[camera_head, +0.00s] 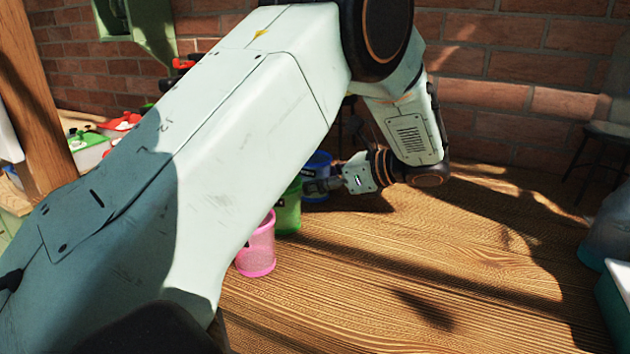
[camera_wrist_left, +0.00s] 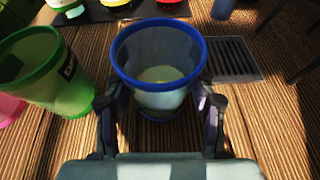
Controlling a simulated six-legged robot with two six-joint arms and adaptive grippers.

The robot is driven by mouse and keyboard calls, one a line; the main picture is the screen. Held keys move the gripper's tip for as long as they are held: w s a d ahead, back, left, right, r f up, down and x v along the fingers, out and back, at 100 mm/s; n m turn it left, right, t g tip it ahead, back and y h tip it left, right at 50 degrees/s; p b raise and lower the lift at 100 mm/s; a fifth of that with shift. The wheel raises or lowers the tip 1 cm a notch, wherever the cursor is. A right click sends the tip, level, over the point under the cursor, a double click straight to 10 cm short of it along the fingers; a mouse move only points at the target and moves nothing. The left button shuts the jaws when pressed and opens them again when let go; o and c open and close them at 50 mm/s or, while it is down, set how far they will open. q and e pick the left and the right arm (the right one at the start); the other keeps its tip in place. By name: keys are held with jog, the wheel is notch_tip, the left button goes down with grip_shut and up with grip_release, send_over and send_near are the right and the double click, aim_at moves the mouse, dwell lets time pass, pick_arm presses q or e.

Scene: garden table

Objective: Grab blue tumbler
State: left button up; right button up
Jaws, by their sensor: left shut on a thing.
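The blue tumbler (camera_wrist_left: 160,101) stands upright on the wooden table between the two fingers of my left gripper (camera_wrist_left: 160,112) in the left wrist view. The fingers are shut on its sides. In the head view the blue tumbler (camera_head: 317,166) shows behind the green one, partly hidden by my left arm and gripper (camera_head: 318,186). My right gripper is in neither view.
A green tumbler (camera_wrist_left: 50,75) stands close to the left of the blue one. A pink tumbler (camera_head: 257,248) stands nearer. A dark slatted grate (camera_wrist_left: 231,58) lies behind right. A brick wall (camera_head: 500,80) stands behind.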

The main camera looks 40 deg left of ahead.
pick_arm(q)
jog(key=shift+w+a, duration=0.15)
jog(key=shift+r, duration=0.7)
notch_tip(320, 180, up, 8)
jog(key=p, duration=0.3)
jog(key=shift+r, duration=0.25)
